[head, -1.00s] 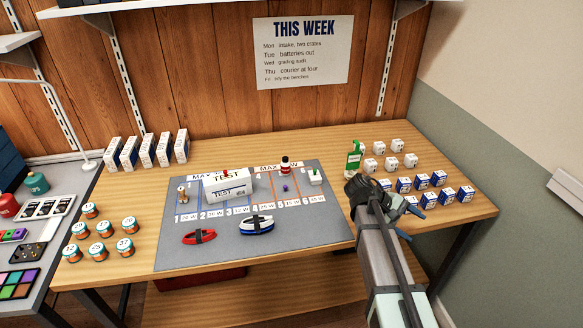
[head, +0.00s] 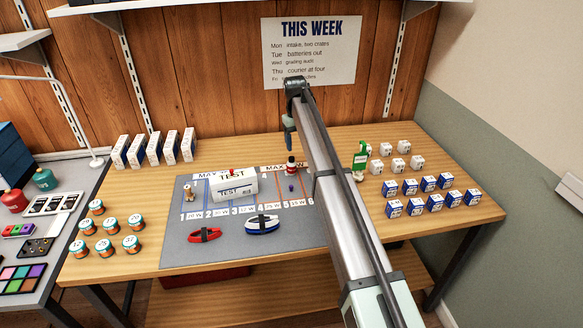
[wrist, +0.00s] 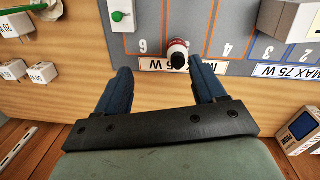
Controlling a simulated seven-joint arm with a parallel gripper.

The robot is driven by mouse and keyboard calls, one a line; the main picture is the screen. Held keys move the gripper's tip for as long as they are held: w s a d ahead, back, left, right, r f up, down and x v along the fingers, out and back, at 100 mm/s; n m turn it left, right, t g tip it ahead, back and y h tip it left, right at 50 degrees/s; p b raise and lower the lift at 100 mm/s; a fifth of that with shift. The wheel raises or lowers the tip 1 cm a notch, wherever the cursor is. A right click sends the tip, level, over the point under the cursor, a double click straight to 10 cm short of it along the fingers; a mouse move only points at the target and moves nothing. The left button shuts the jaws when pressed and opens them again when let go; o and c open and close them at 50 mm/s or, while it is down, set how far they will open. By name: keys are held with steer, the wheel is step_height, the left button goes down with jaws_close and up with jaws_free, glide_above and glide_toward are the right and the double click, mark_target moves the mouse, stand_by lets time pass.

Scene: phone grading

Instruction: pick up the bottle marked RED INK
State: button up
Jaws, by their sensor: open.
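A small bottle (head: 291,164) with a dark cap and red and white on its body stands at the back of the grey mat (head: 180,255), by the MAX label. Its lettering is too small to read, so I cannot tell if it says RED INK. My gripper (head: 289,128) is above the bottle in the head view. In the wrist view my blue fingers (wrist: 162,72) are apart and empty. The bottle (wrist: 178,55) shows just beyond them, nearer the right finger. I cannot tell whether it lies between them in depth.
A white TEST box (head: 230,187) stands left of the bottle. A wooden wall with a poster (head: 310,52) is behind.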

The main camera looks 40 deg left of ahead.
mark_target(291, 161)
steer(key=a, duration=0.1)
steer(key=a+r, duration=0.1)
steer(key=a, duration=0.1)
steer(key=shift+s, duration=0.15)
steer(key=shift+a+f+y, duration=0.1)
steer(key=shift+y, duration=0.2)
step_height(291, 161, down, 14)
steer(key=shift+r, duration=0.25)
steer(key=c, duration=1.2)
steer(key=shift+o, duration=0.2)
steer(key=shift+r, duration=0.1)
